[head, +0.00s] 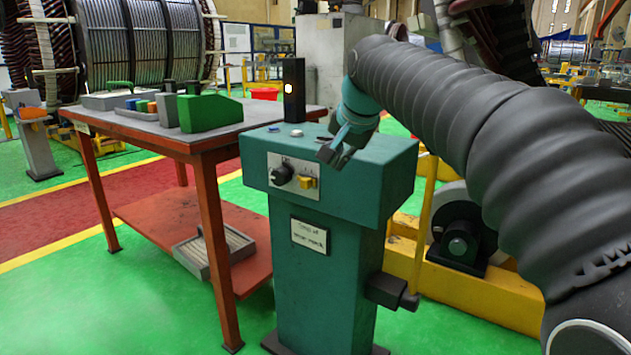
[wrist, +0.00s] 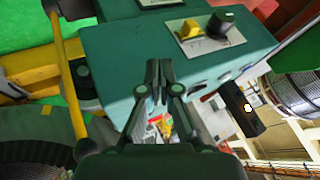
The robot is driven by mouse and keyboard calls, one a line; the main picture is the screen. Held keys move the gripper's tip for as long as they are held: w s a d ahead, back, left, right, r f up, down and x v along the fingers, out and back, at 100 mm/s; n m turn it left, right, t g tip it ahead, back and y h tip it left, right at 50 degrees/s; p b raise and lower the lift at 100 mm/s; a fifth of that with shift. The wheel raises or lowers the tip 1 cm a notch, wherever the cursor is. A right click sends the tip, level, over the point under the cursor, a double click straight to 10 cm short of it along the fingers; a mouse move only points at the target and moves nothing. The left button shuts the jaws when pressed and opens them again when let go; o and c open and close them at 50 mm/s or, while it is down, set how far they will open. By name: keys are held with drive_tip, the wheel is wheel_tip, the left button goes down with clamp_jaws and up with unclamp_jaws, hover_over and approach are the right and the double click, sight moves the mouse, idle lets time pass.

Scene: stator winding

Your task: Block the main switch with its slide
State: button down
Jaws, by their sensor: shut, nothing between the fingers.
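The teal switch pedestal (head: 330,245) has a light panel plate on its upper front. A black rotary knob (head: 281,174), which looks like the main switch, is at the plate's left. A yellow slide piece (head: 306,182) is at its right, apart from the knob. In the wrist view the picture is turned over, with the yellow slide (wrist: 189,29) left of the knob (wrist: 221,23). My gripper (head: 336,156) is by the pedestal's top front edge, up and right of the slide. Its fingers (wrist: 158,68) are together, empty and apart from the slide.
Small white and blue items (head: 297,133) and a black post with a lit lamp (head: 293,90) are at the pedestal's top. An orange-legged table (head: 150,128) with bins stands left. A yellow frame (head: 470,290) is right. The space before the panel is free.

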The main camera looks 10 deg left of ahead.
sight(307, 180)
idle(0.4)
drive_tip(key=b+x, duration=0.1)
drive_tip(key=x, duration=0.9)
drive_tip(key=shift+f, duration=0.15)
drive_tip(key=shift+w+a, duration=0.2)
drive_tip(key=shift+a, duration=0.35)
drive_tip(key=shift+w+a, duration=0.25)
drive_tip(key=shift+a, duration=0.35)
drive_tip(key=shift+w+a+r, duration=0.2)
drive_tip(key=shift+w+a, duration=0.05)
drive_tip(key=shift+a, duration=0.45)
drive_tip(key=shift+p, duration=0.35)
drive_tip(key=shift+w+a+r+p, duration=0.15)
drive_tip(key=shift+w+a+p, duration=0.15)
drive_tip(key=shift+a+p, duration=0.45)
drive_tip(key=shift+w+a, duration=0.15)
drive_tip(key=shift+a, duration=0.1)
drive_tip(key=shift+d, duration=0.1)
